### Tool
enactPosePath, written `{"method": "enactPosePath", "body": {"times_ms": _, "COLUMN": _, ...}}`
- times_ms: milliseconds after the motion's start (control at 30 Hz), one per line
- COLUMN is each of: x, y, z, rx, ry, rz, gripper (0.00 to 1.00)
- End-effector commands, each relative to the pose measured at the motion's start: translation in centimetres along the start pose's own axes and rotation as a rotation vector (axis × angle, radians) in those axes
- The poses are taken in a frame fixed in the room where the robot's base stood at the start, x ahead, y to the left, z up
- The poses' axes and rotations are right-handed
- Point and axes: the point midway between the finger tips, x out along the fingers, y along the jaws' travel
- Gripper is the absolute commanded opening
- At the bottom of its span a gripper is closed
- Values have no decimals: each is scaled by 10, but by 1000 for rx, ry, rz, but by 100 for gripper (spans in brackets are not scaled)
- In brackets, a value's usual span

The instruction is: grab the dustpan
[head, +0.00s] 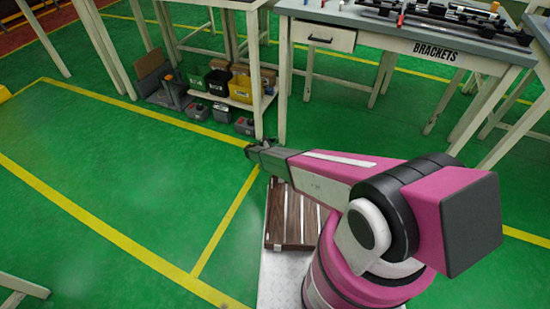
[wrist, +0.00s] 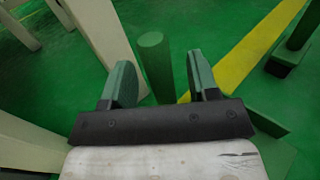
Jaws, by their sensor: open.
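My gripper (head: 254,150) reaches out low over the green floor, in front of the white table leg in the head view. In the wrist view my gripper (wrist: 161,80) is open, its two green-padded fingers apart. A green round bar (wrist: 155,65) shows between the fingers; I cannot tell whether it is a dustpan handle or how deep it sits. Nothing looks clasped. In the head view a dark grey item with an orange upright part (head: 170,92) stands at the shelf's left; I cannot tell whether it is the dustpan. No dustpan is plainly recognisable.
White table legs (head: 282,95) rise close by; pale posts (wrist: 105,45) flank the left finger. A workbench marked BRACKETS (head: 435,50) is at right. Floor at left is clear.

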Motion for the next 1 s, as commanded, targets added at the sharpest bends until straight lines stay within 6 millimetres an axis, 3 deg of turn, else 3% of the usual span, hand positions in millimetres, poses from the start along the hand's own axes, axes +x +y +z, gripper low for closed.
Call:
{"method": "enactPosePath", "body": {"times_ms": 167, "x": 23, "y": 0, "z": 0, "rx": 0, "ry": -1, "rz": 0, "gripper": 54}}
{"method": "enactPosePath", "body": {"times_ms": 400, "x": 25, "y": 0, "z": 0, "rx": 0, "ry": 0, "rz": 0, "gripper": 54}}
{"method": "enactPosePath", "body": {"times_ms": 567, "x": 25, "y": 0, "z": 0, "rx": 0, "ry": 0, "rz": 0, "gripper": 2}}
{"method": "enactPosePath", "body": {"times_ms": 1000, "x": 25, "y": 0, "z": 6, "rx": 1, "ry": -1, "rz": 0, "gripper": 0}}
